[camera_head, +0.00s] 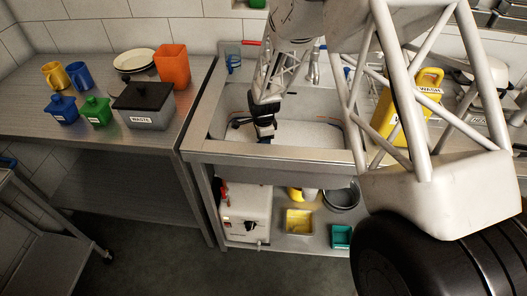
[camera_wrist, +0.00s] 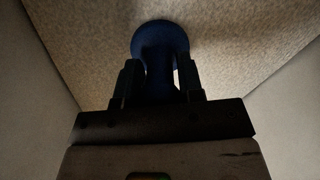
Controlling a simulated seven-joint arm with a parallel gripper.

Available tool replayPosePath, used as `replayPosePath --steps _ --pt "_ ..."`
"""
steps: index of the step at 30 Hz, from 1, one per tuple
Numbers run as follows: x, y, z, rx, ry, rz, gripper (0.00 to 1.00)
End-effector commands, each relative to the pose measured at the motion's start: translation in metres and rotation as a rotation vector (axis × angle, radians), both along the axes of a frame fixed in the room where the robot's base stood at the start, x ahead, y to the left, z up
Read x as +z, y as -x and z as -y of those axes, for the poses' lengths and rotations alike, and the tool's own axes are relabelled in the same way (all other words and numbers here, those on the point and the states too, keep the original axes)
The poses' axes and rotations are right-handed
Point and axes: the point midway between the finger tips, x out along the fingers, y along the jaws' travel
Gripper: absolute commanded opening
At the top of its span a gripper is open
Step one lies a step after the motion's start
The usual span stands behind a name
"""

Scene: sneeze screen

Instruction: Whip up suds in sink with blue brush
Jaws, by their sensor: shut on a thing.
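The steel sink (camera_head: 300,155) stands in the counter at the middle of the head view, and my arm reaches down into it. My gripper (camera_head: 265,136) is low inside the basin, towards its left side. In the wrist view my gripper (camera_wrist: 161,85) is shut on the dark blue brush (camera_wrist: 160,45), with a finger on each side of its narrow part. The wide round end of the brush shows beyond the fingers against a speckled, light brown surface (camera_wrist: 85,40). Whether its far side touches that surface is hidden.
Left of the sink, a counter holds a grey waste box (camera_head: 145,108), an orange container (camera_head: 171,64), stacked plates (camera_head: 133,60), mugs and small lidded pots. A yellow container marked "WASH" (camera_head: 388,110) stands right of the sink. The sink walls (camera_wrist: 25,70) close in on both sides.

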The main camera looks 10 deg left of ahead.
Motion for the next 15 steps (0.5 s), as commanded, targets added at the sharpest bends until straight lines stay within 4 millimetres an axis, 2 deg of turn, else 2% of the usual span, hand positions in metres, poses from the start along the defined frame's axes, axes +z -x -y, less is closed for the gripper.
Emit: replayPosePath --steps 15 --pt "0.0052 -0.0001 0.0002 0.000 0.000 0.000 0.11"
